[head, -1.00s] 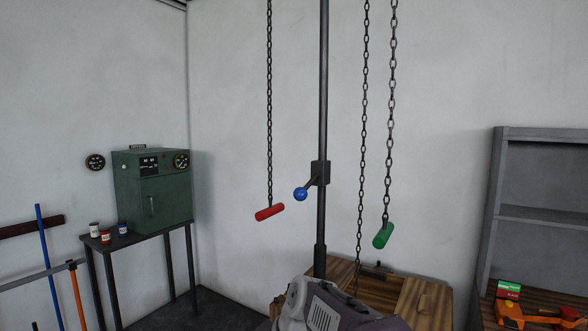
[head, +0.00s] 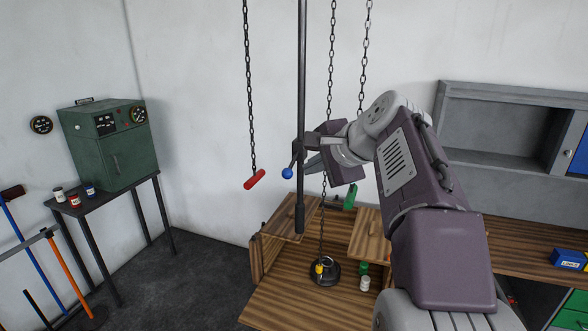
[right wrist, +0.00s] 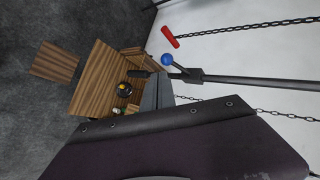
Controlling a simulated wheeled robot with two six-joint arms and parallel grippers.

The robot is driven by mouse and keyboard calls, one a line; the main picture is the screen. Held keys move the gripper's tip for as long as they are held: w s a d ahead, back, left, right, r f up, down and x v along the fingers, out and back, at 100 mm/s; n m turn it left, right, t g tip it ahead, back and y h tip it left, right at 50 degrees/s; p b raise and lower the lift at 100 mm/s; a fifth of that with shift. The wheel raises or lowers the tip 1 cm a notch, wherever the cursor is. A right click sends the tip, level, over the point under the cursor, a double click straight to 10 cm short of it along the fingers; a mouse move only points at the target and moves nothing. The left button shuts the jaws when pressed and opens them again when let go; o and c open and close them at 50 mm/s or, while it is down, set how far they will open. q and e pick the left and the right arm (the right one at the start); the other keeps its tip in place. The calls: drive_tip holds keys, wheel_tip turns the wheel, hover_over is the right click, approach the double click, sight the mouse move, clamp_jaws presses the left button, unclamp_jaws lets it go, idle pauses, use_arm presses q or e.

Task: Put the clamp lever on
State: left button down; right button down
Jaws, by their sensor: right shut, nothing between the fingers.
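The clamp lever (head: 292,163) is a short dark rod ending in a blue ball knob (head: 287,173). It points down and left from the clamp on a vertical dark pole (head: 302,80). In the right wrist view the blue knob (right wrist: 167,59) and its lever show above the pole. My right gripper (head: 309,162) is shut and empty, just right of the pole at clamp height. Its body partly hides the clamp; I cannot tell whether it touches the lever. My left gripper is not in view.
A red handle (head: 254,180) hangs on a chain left of the lever. A green handle (head: 350,197) hangs right, behind my arm. Below are wooden boards (head: 300,300) with a black weight (head: 325,273) and small jars. A green cabinet (head: 110,145) stands left.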

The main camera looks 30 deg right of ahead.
sight(291, 176)
drive_tip(key=p+x, duration=0.1)
drive_tip(key=x, duration=0.5)
drive_tip(key=d+p+x, duration=0.1)
drive_tip(key=x, duration=0.2)
drive_tip(key=shift+w+d+r+p, duration=0.1)
drive_tip(key=shift+w+r+p, duration=0.1)
drive_tip(key=shift+w+p, duration=0.25)
drive_tip(key=shift+w+a, duration=0.2)
drive_tip(key=shift+w, duration=0.05)
drive_tip(key=shift+a, duration=0.3)
drive_tip(key=shift+d+f, duration=0.1)
drive_tip(key=shift+d, duration=0.1)
drive_tip(key=shift+d+f+b, duration=0.1)
drive_tip(key=shift+f+b, duration=0.1)
drive_tip(key=shift+b, duration=0.2)
wheel_tip(291, 176, down, 2)
drive_tip(key=b, duration=0.4)
drive_tip(key=shift+w+t+h, duration=0.1)
drive_tip(key=shift+t+h, duration=0.2)
drive_tip(key=shift+t, duration=0.1)
drive_tip(key=shift+d, duration=0.1)
